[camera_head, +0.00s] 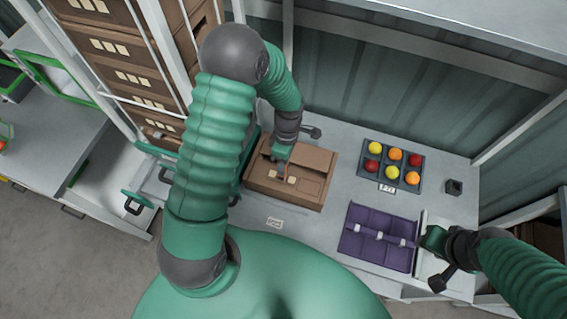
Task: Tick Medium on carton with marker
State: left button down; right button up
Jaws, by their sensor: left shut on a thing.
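The brown cardboard carton (318,187) lies on the grey worktop near the middle, with small pale label patches on its near side. My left gripper (283,157) is over the carton and shut on a small thin thing, taken to be the marker (283,170). The marker is mostly hidden by the gripper, and I cannot tell whether its tip touches the carton. The tick boxes are too small to read. My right gripper (434,240) is at the right, beside a purple divided tray (345,240); its jaws are too small to tell.
A dark tray (364,168) at the back holds red, yellow and orange tomatoes. A small dark block (454,187) stands right of it. A white card (274,223) lies in front of the carton. Stacked cartons (130,50) fill a rack at the left.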

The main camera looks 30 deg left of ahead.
pick_arm(q)
jog(key=shift+w+d, duration=0.3)
jog(key=shift+w, duration=0.2)
jog(key=shift+s+a, duration=0.35)
jog(key=shift+s, duration=0.2)
jog(key=p+v, duration=0.2)
jog(key=v, duration=0.1)
jog(key=s+p+v, duration=0.1)
jog(key=p+v, duration=0.2)
jog(key=shift+s+d+r+p, duration=0.1)
jog(key=shift+d+p, duration=0.05)
jog(key=shift+p, duration=0.15)
dwell(0.5)
jog(key=shift+d+f+m+b, duration=0.1)
jog(key=shift+f+m+b, duration=0.25)
jog(key=shift+m+b, duration=0.2)
jog(key=w+d+m+y+b, duration=0.1)
jog(key=m+b, duration=0.2)
jog(key=m, duration=0.3)
jog(key=d+m+t+y+b, duration=0.1)
jog(key=d+m+b, duration=0.1)
jog(key=m, duration=0.5)
jog(key=w+d+m+t+b, duration=0.1)
jog(key=m+b, duration=0.4)
jog(key=m, duration=0.1)
jog(key=shift+w+d+f+m+y, duration=0.1)
jog(key=shift+w+d+m+y, duration=0.1)
jog(key=shift+w+m+y, duration=0.15)
